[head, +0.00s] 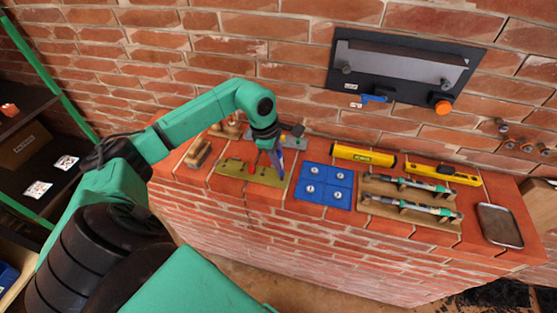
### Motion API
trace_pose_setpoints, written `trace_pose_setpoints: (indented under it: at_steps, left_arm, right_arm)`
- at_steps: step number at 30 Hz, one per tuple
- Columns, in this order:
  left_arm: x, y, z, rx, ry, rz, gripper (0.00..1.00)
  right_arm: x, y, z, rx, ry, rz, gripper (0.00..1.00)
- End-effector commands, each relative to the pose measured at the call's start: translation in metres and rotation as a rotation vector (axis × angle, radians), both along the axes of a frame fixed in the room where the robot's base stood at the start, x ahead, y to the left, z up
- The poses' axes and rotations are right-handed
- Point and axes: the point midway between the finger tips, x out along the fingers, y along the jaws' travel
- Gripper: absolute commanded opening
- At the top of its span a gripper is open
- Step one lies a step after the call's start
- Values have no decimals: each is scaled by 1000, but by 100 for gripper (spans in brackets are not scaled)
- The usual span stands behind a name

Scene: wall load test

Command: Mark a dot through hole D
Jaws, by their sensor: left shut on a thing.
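My left gripper (272,146) is above the far right part of an olive-green plate (238,178) on the brick ledge. It is shut on a slim blue-violet marker (279,166), which points down, slightly tilted. The marker's lower end is by the plate's right end; I cannot tell whether it touches. My right gripper is out of view.
A blue tray (325,186) with several round pieces is right of the plate. Beyond it are a yellow case (363,154), a yellow level (444,174), a wooden rack (410,210) with two tools, and a grey tray (499,225). A dark panel (400,72) is on the wall.

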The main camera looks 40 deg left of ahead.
Motion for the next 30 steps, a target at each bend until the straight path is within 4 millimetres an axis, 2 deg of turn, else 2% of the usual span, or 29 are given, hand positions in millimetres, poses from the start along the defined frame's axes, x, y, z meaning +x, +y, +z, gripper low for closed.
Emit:
trace_pose_setpoints:
  at_steps: [1, 14, 30]
  left_arm:
    - [0, 0, 8, 0, -1, 0, 0]
    - [0, 0, 45, 1, -2, 0, 0]
    - [0, 0, 45, 0, -1, 0, 0]
  right_arm:
    - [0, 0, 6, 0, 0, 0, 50]
    - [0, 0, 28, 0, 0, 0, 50]
    - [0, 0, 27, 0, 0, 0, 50]
